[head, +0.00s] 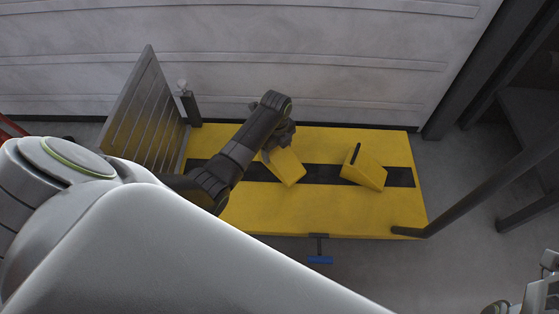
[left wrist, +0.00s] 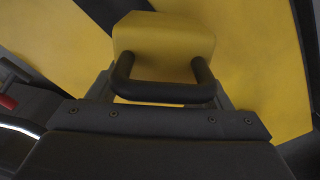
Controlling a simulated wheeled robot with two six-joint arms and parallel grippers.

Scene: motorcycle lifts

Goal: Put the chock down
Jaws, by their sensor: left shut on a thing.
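My left gripper (head: 277,138) is over the yellow lift deck (head: 320,218), shut on a yellow wedge-shaped chock (head: 285,168). In the head view the gripper covers the chock's upper end. In the left wrist view the yellow block (left wrist: 165,42) shows just beyond the gripper, with a dark U-shaped bar in front of it. The chock lies over the black stripe on the deck; I cannot tell whether its underside touches. A second yellow chock (head: 364,170) with a dark handle stands to the right on the stripe.
A grey ribbed ramp plate (head: 147,105) stands raised at the deck's left end. A dark post (head: 191,107) is beside it. A blue-ended pedal (head: 320,259) sticks out from the front edge. A dark bar (head: 470,195) slants at the right. The deck's front strip is bare.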

